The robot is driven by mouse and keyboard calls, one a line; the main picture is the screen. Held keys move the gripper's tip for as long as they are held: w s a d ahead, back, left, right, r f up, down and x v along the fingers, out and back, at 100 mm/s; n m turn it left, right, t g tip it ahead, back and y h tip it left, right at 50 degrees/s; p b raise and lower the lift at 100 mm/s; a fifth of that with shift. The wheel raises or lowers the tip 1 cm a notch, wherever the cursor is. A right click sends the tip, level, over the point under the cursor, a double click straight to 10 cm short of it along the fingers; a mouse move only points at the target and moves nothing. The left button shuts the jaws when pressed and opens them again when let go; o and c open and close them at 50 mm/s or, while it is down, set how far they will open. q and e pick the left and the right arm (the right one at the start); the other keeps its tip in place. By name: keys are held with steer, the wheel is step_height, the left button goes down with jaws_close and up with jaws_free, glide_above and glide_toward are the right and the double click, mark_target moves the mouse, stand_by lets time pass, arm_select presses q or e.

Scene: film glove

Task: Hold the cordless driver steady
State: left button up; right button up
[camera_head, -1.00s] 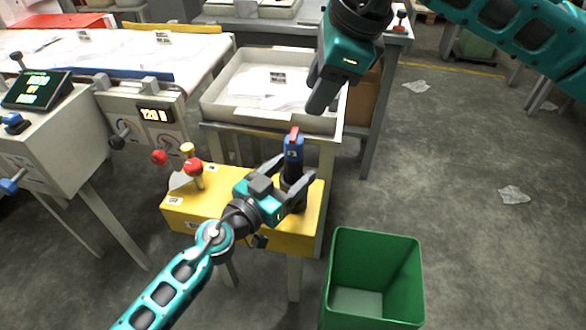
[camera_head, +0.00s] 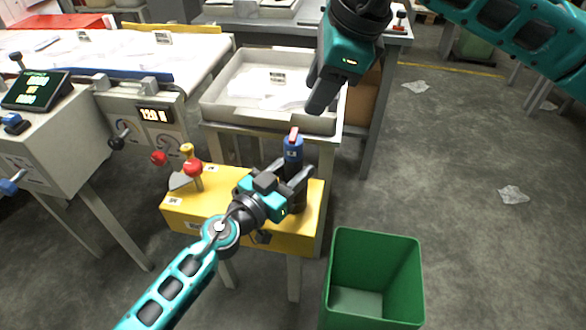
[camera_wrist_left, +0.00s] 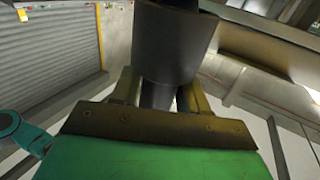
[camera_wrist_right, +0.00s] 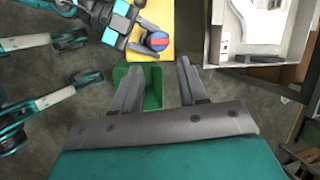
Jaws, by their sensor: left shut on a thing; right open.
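The cordless driver (camera_head: 293,152) has a blue upper part with a red piece on top and a dark lower body. It stands upright on the right end of the yellow bench top (camera_head: 215,202). My left gripper (camera_head: 293,172) is shut on its dark body, one finger on each side. In the left wrist view the dark cylinder of the driver (camera_wrist_left: 172,45) fills the space between the fingers. My right gripper (camera_head: 318,105) is open and empty, high above the white tray in the head view. Its spread fingers show in the right wrist view (camera_wrist_right: 160,80), with the driver (camera_wrist_right: 157,41) seen from above beyond them.
A green bin (camera_head: 375,275) stands on the floor to the right of the yellow bench. A white tray (camera_head: 215,108) sits behind it. A control box (camera_head: 38,92) stands at the left. The floor at right is mostly clear.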

arm_select(q)
jaws_close()
arm_select(e)
steer(key=c, duration=0.3)
steer(key=shift+s+a+m, duration=0.1)
steer(key=shift+m, duration=0.5)
steer(key=shift+c, duration=0.7)
steer(key=m, duration=0.3)
steer(key=shift+s+a+r+y, duration=0.2)
steer(key=shift+s+y, duration=0.05)
steer(key=shift+y, duration=0.15)
steer(key=c, duration=0.3)
steer(key=shift+s+r+m, duration=0.1)
steer(key=shift+m, duration=0.8)
jaws_close()
steer(key=d+m+y, duration=0.1)
steer(key=m, duration=0.9)
steer(key=d+r+m+y, duration=0.1)
steer(key=d+m, duration=0.1)
steer(key=m, duration=0.8)
steer(key=d+r+m+t+y, duration=0.1)
steer(key=d+m+y, duration=0.1)
steer(key=m, duration=0.9)
steer(key=shift+s+d+r, duration=0.1)
steer(key=shift+s+d, duration=0.15)
steer(key=shift+s, duration=0.05)
